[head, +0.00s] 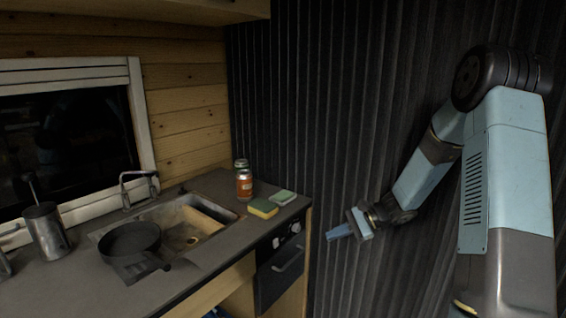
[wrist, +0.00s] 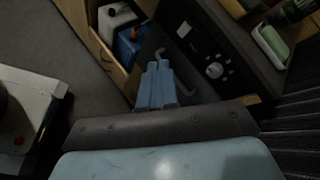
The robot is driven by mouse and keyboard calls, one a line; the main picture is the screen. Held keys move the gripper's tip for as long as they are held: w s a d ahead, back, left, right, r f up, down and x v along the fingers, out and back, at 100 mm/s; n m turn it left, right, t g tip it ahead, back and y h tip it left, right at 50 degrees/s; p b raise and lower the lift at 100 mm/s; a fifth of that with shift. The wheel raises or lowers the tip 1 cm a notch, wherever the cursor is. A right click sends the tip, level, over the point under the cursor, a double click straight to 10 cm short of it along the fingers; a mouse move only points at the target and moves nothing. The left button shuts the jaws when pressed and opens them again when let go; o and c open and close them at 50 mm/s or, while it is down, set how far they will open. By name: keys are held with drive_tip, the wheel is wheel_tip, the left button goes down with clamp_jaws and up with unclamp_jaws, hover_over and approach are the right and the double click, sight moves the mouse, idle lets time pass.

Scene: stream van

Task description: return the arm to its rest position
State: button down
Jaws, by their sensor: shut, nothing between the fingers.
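My arm rises at the right of the head view and bends down toward the middle. My gripper (head: 338,232) hangs in the air just right of the counter's end, in front of the dark ribbed wall. In the wrist view my gripper's blue fingers (wrist: 157,85) lie side by side, shut with nothing between them. The cooker front (wrist: 190,50) with its knobs and handle shows beyond them. I see no contact between the gripper and anything else.
The ribbed wall (head: 320,110) stands close behind my arm. A blue container (wrist: 130,45) sits in an opening below.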

drive_tip(key=s+d+r+n+t+h, duration=0.2)
drive_tip(key=s+r+n+h, duration=0.3)
drive_tip(key=s+r, duration=0.7)
drive_tip(key=s+d+r+n+t+h, duration=0.3)
drive_tip(key=s+d+r+n+h, duration=0.2)
drive_tip(key=s+r, duration=0.8)
drive_tip(key=s+n+h, duration=0.1)
drive_tip(key=s+h, duration=0.1)
drive_tip(key=s, duration=0.3)
drive_tip(key=shift+s+d+r, duration=0.15)
drive_tip(key=shift+s+d, duration=0.05)
drive_tip(key=shift+s, duration=0.1)
